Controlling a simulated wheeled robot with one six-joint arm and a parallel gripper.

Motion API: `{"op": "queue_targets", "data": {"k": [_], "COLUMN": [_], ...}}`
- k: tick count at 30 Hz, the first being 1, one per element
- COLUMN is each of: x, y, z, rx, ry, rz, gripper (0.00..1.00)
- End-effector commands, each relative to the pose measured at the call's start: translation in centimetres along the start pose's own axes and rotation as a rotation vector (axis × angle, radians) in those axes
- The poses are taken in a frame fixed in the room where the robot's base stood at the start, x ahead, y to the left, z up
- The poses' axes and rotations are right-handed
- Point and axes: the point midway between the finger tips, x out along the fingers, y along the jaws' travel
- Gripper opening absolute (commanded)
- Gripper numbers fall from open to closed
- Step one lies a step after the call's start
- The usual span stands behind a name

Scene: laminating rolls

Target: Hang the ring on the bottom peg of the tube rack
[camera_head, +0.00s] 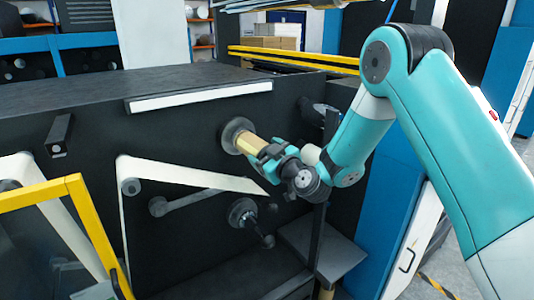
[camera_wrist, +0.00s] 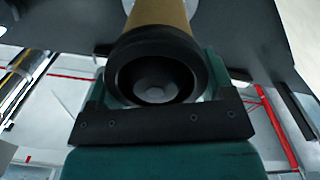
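A tan tube (camera_head: 250,143) sticks out from a round grey flange (camera_head: 236,133) on the dark machine front. In the wrist view, the tan tube (camera_wrist: 160,14) ends in a black ring (camera_wrist: 118,72) with a dark hollow centre. My gripper (camera_head: 270,153) is at the tube's outer end. In the wrist view, the teal fingers of my gripper (camera_wrist: 158,85) stand on either side of the ring, close to its sides. I cannot tell whether they press on it. I cannot make out a tube rack or its bottom peg for certain.
A second dark spindle (camera_head: 243,213) juts out below the tube. A white web (camera_head: 190,176) runs across the machine front to a roller. A grey shelf (camera_head: 322,250) sits at lower right, and a yellow frame (camera_head: 88,225) stands at left.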

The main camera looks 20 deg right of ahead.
Motion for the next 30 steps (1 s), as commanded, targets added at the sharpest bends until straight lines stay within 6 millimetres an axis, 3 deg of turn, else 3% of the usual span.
{"op": "queue_targets", "data": {"k": [8,30], "x": [-0.5,-4.8], "y": [0.0,0.1], "z": [0.2,0.2], "rx": [0.0,0.0], "ry": [0.0,0.001], "rz": [0.001,0.001], "gripper": [0.52,0.52]}}
